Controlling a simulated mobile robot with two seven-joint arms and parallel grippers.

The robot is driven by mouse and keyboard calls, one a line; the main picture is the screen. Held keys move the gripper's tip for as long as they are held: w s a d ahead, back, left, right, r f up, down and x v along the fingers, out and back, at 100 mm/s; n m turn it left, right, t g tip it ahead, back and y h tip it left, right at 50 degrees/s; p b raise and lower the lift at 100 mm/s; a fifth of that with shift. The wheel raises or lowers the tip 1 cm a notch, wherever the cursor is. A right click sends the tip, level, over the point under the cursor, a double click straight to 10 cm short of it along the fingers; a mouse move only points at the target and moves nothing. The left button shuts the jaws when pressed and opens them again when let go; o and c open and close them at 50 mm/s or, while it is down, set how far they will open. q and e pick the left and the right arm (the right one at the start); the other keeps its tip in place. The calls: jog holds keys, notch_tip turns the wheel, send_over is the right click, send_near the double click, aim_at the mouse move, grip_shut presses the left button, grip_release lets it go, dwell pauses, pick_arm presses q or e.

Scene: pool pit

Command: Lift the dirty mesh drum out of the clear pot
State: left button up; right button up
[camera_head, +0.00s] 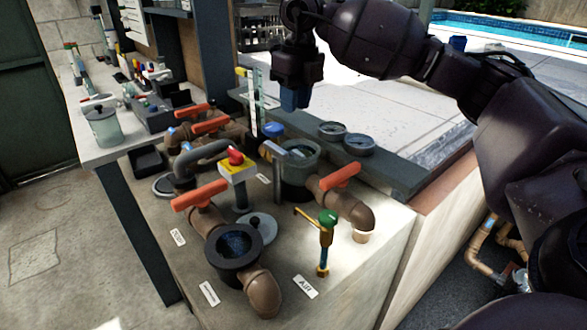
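A greyish, partly see-through pot (298,178) with a wide rim stands on the plumbing bench, joined to a brown pipe. Its top looks open; I cannot make out the mesh drum clearly inside it. My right gripper (295,98) hangs from the top of the view, fingers pointing down, above and apart from this pot. Its blue fingertips show nearly edge-on, so the gap between them is unclear. No held object is visible. My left gripper is not in view.
A dark round pot (234,247) with bluish contents sits at the front, a lid (262,227) beside it. Orange-handled valves (201,195), a green-topped brass valve (327,230) and a red button post (237,170) crowd the bench. Two round gauges (359,145) lie on the ledge behind.

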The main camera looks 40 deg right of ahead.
jog(key=w+d+f, duration=0.1)
jog(key=f, duration=0.1)
jog(key=b, duration=0.1)
send_over(298, 153)
jog(key=shift+m+h, duration=0.3)
jog(key=shift+h, duration=0.1)
jog(key=f, duration=0.4)
jog(key=shift+s+d+f, duration=0.1)
jog(key=shift+d, duration=0.15)
jog(key=f, duration=0.3)
jog(key=f+b, duration=0.1)
jog(key=f, duration=0.1)
jog(key=shift+w+a+f, duration=0.15)
jog(key=shift+w+f, duration=0.05)
jog(key=shift+f, duration=0.35)
jog(key=c, duration=0.4)
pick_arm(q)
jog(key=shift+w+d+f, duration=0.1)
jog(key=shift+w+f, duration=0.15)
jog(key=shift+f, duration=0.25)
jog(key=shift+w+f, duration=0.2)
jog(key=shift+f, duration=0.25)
pick_arm(e)
grip_shut()
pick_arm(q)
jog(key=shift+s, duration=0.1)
